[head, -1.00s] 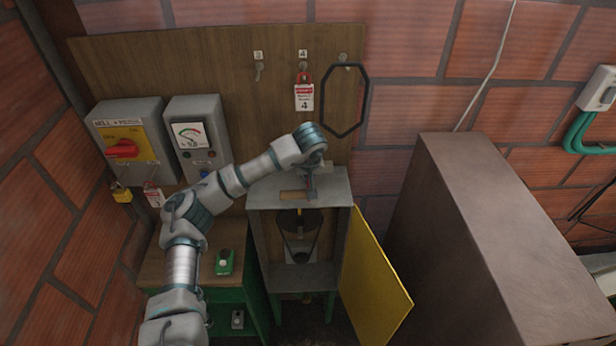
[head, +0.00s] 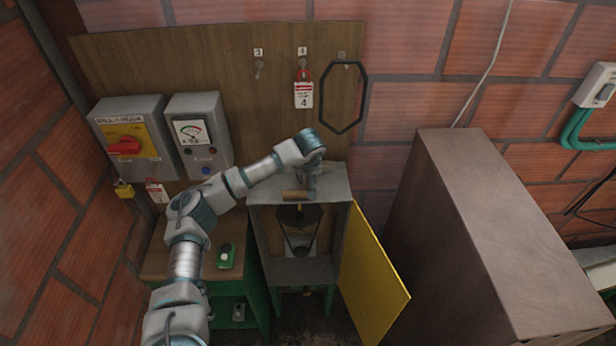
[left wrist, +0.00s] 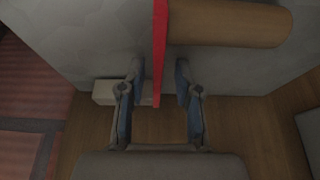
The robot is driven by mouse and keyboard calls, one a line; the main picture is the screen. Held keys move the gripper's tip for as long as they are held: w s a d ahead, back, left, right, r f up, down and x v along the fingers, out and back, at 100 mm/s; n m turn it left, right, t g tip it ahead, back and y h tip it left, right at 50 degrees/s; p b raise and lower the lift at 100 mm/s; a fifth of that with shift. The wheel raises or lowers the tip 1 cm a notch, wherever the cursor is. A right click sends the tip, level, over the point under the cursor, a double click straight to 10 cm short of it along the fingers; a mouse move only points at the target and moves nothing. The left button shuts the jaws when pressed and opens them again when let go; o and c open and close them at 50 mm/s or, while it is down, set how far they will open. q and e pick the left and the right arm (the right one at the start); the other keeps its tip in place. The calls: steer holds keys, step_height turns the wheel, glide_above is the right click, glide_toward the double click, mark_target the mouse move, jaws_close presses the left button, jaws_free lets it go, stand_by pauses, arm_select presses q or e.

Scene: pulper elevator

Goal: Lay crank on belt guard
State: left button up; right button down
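The crank has a brown wooden handle (head: 296,196) lying on the grey top of the belt guard (head: 335,180). In the left wrist view its red bar (left wrist: 160,50) and wooden handle (left wrist: 230,23) show large. My left gripper (head: 311,188) is over the guard's top, right at the crank. In the left wrist view the gripper's fingers (left wrist: 159,75) stand apart, with the red bar between them and a gap on each side. The rest of the crank is hidden by the gripper in the head view. My right gripper is not in view.
The guard's yellow door (head: 372,275) hangs open to the right, showing the pulley and belt (head: 299,225). A large brown cabinet (head: 490,230) stands at right. Two grey switch boxes (head: 198,135) and a tagged red padlock (head: 303,75) are on the back board.

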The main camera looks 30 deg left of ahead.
arm_select(q)
steer(key=shift+d+r, duration=0.1)
steer(key=b+v, duration=0.1)
steer(key=v, duration=1.1)
steer(key=shift+b, duration=0.35)
